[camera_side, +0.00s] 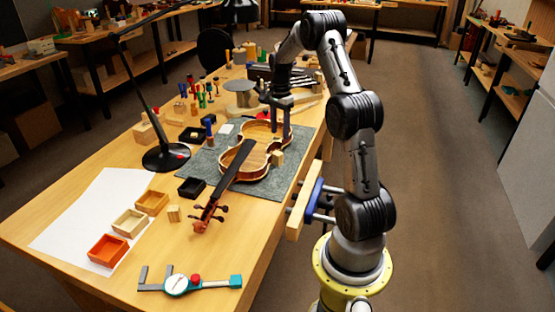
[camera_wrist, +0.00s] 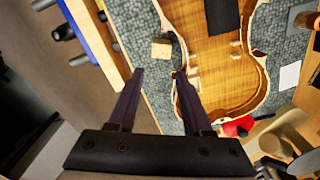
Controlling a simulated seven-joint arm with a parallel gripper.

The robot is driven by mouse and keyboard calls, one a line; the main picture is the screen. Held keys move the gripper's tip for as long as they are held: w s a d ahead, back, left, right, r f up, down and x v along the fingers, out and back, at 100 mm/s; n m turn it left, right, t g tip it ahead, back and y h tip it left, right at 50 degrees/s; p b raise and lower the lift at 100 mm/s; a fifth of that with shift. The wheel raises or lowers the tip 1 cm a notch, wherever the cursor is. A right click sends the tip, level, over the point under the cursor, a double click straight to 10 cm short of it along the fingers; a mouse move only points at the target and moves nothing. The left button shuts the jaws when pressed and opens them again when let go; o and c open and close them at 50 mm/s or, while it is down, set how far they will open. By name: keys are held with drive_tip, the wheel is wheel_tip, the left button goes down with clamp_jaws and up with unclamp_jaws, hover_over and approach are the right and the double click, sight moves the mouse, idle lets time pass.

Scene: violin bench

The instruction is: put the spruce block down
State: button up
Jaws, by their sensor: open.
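A small pale wooden block, which looks like the spruce block (camera_side: 277,157), rests on the grey mat against or just beside the violin's edge at its waist. It also shows in the wrist view (camera_wrist: 161,48), apart from my fingers. The open violin body (camera_side: 257,145) lies on the mat with its neck toward the front. My gripper (camera_side: 274,128) is over the far part of the violin body. In the wrist view my gripper (camera_wrist: 160,75) has its two dark fingers spread with nothing between them. Whether the block touches the violin is hard to tell.
The grey mat (camera_side: 196,160) lies under the violin. A black tray (camera_side: 192,188), another small wooden block (camera_side: 173,213), an orange tray (camera_side: 108,250) and a teal caliper gauge (camera_side: 190,284) are nearer. A lamp base (camera_side: 166,157) stands left. A blue-and-wood vise (camera_side: 308,203) projects from the bench edge.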

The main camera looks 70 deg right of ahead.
sight(277, 159)
drive_tip(key=f, duration=0.9)
drive_tip(key=shift+w+a+f, duration=0.15)
drive_tip(key=shift+w+f, duration=0.05)
drive_tip(key=shift+f, duration=0.1)
drive_tip(key=shift+c, duration=0.3)
clamp_jaws()
